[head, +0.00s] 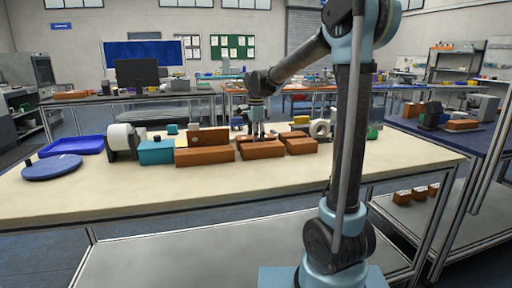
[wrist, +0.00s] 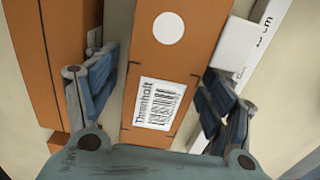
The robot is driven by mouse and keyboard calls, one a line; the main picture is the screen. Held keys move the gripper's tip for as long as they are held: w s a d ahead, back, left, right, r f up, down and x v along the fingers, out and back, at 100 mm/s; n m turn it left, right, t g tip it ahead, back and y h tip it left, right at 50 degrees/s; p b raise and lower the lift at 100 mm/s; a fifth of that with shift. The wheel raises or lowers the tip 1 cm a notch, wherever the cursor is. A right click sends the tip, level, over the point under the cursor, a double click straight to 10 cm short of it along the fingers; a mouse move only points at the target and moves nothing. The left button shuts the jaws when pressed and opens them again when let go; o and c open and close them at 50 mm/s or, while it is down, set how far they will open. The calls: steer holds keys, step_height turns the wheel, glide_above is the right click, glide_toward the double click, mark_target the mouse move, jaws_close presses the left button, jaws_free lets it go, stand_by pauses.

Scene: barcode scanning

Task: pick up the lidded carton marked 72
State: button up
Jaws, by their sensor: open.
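Several brown cartons stand on the table; I cannot read a 72 on any of them. In the head view my gripper (head: 257,133) is low over a middle carton (head: 262,150). In the wrist view this orange-brown carton (wrist: 150,65) lies between the spread fingers of my gripper (wrist: 160,75). Its face bears a white round spot and a white barcode label. The fingers are open, one on each side of it; whether either touches it I cannot tell.
A longer brown carton (head: 204,156) stands close on the left, another carton (head: 300,146) on the right. A teal box (head: 156,152), white roll (head: 121,138), blue tray (head: 73,145) and round blue lid-like disc (head: 52,167) are further left. The table's front (head: 235,190) is clear.

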steer(key=c, duration=1.1)
steer(key=shift+r, duration=0.1)
